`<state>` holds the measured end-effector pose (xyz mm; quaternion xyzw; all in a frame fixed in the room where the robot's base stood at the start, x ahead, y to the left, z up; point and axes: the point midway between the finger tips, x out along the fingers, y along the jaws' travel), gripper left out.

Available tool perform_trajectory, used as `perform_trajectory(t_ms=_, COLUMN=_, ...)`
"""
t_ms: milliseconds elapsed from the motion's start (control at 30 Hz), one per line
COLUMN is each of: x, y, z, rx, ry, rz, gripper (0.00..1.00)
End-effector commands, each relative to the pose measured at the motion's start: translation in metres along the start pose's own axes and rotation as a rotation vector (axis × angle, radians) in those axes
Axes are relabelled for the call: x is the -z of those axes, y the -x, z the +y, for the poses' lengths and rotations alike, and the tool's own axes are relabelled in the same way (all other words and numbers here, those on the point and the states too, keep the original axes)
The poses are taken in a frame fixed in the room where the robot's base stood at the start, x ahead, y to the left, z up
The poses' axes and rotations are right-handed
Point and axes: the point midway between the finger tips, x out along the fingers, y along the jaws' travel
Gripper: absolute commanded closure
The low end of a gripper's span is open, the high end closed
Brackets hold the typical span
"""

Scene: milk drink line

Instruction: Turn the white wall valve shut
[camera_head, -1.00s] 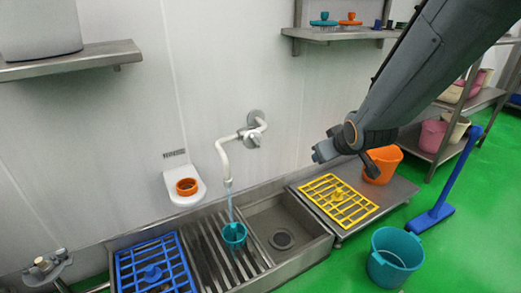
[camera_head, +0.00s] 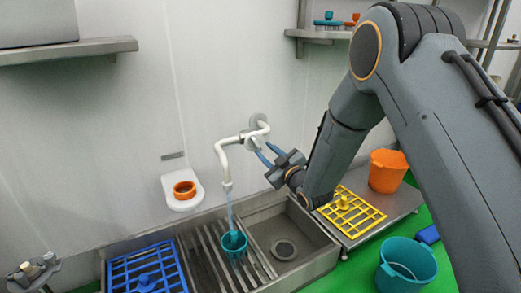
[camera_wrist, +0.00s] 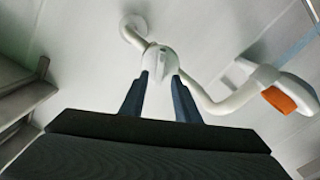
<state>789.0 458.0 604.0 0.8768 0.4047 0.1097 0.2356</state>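The white wall valve (camera_head: 253,138) sits on a white pipe fixed to the wall, and water runs from the spout into a teal cup (camera_head: 234,242) below. My gripper (camera_head: 265,152) is at the valve, reaching from the right. Its two blue fingers are spread apart, one on each side of the valve body in the wrist view (camera_wrist: 160,80). I cannot tell whether they touch it.
A steel sink (camera_head: 325,252) runs below, with a blue rack (camera_head: 150,270) at left. A yellow rack (camera_head: 350,210) and orange bucket (camera_head: 387,172) stand at right. A teal bucket (camera_head: 407,265) is on the floor. An orange ring (camera_head: 184,189) sits on a wall holder.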

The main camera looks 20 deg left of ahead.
Motion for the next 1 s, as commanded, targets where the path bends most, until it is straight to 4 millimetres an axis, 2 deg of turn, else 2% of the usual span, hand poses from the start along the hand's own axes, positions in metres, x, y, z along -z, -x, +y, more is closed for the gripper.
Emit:
perform_trajectory(t_ms=100, x=-0.001, y=-0.019, z=-0.001, rx=0.001, ry=-0.001, rz=0.001, gripper=0.71)
perform_trajectory(t_ms=300, x=-0.001, y=-0.04, z=0.0, rx=0.0, ry=-0.001, rz=0.0, gripper=0.71)
perform_trajectory(t_ms=667, x=-0.001, y=-0.045, z=0.0, rx=0.0, ry=-0.002, rz=-0.002, gripper=0.71)
perform_trajectory(t_ms=833, x=-0.001, y=-0.045, z=0.0, rx=0.0, ry=-0.002, rz=-0.002, gripper=1.0)
perform_trajectory(t_ms=1000, x=-0.001, y=-0.045, z=0.0, rx=0.0, ry=-0.003, rz=-0.002, gripper=1.0)
